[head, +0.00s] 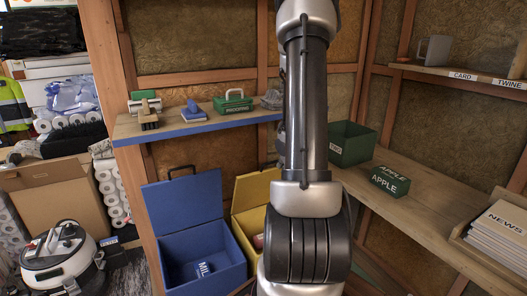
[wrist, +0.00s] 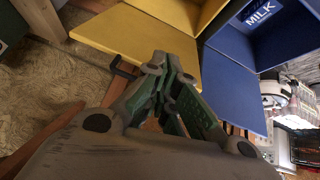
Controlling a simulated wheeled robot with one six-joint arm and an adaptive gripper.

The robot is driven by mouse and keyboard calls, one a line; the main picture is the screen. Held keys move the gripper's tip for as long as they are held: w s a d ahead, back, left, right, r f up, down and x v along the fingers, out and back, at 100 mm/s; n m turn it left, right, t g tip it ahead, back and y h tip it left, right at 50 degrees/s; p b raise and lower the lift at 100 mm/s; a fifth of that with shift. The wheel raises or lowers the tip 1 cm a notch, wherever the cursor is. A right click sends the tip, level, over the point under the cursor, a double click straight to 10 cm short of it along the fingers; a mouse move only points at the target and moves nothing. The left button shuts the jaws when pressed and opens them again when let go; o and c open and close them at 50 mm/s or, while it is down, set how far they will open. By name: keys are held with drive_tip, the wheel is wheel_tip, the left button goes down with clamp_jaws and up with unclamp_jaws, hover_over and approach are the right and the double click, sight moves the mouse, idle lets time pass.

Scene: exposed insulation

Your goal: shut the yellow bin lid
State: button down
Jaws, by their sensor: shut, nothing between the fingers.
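The yellow bin (head: 240,232) stands low in the middle of the head view, partly hidden behind my arm. Its yellow lid (head: 252,190) stands raised at the back, so the bin is open. A reddish item (head: 258,241) shows inside. In the wrist view the yellow lid (wrist: 115,32) spreads across the top left, with a dark handle (wrist: 122,70) at its edge. My gripper (wrist: 160,66) is shut and empty, its tips overlapping the lid's edge in the picture. I cannot tell whether they touch it. My arm hides the gripper in the head view.
The blue bin (head: 176,258), lid (head: 184,211) up, stands left of the yellow one and holds a MILK item (head: 203,270). A blue-edged shelf (head: 180,132) runs above. A wooden bench (head: 400,200) with a green box (head: 352,144) is at right.

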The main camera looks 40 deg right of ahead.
drive_tip(key=w+r+n+t, duration=0.1)
drive_tip(key=w+r+t, duration=0.2)
drive_tip(key=w+r, duration=0.25)
drive_tip(key=shift+y, duration=0.3)
drive_tip(key=x, duration=1)
drive_tip(key=shift+w+a, duration=0.35)
drive_tip(key=shift+w, duration=0.05)
drive_tip(key=shift+f, duration=0.1)
